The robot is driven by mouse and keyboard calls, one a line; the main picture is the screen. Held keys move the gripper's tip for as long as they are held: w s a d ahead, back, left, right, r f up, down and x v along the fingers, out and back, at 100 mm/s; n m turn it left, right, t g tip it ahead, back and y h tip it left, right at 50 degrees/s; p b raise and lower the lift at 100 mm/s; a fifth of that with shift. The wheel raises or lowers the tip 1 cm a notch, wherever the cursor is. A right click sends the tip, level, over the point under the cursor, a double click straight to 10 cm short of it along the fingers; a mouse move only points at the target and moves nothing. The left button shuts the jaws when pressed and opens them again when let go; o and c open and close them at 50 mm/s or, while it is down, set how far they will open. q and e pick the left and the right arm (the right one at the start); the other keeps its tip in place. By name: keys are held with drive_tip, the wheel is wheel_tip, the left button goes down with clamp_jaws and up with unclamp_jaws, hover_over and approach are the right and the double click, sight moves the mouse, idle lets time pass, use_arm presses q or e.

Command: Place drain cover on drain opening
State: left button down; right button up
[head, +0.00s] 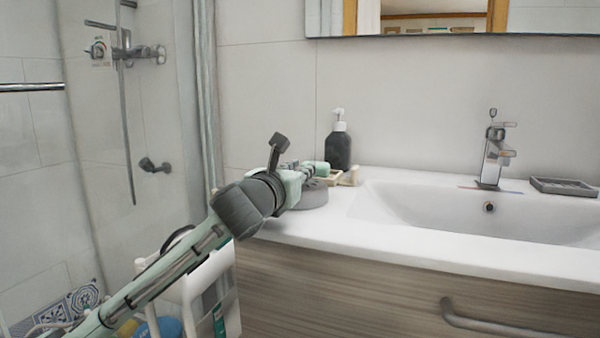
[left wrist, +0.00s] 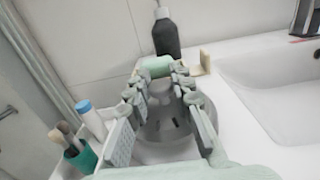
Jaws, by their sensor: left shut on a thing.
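A grey round piece with dark slots, which looks like the drain cover (head: 312,196), is at the left end of the white counter. It also shows between my fingers in the left wrist view (left wrist: 166,130). My left gripper (head: 312,170) is over the counter, shut on this grey piece; its fingers (left wrist: 160,72) lie along both sides of it. I cannot tell whether the piece touches the counter. A drain opening does not show clearly; the basin's bottom is mostly hidden. My right gripper is not in view.
The white sink (head: 430,215) has a tap (head: 493,150) and a round wall hole. A dark soap bottle (head: 338,150), a beige dish (head: 347,179) and a pale green block (left wrist: 155,67) stand close by. A cup of brushes (left wrist: 80,157) is on the left.

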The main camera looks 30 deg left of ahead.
use_arm(q)
drive_tip(key=shift+f, duration=0.1)
drive_tip(key=c, duration=1.3)
unclamp_jaws()
drive_tip(key=shift+c, duration=0.2)
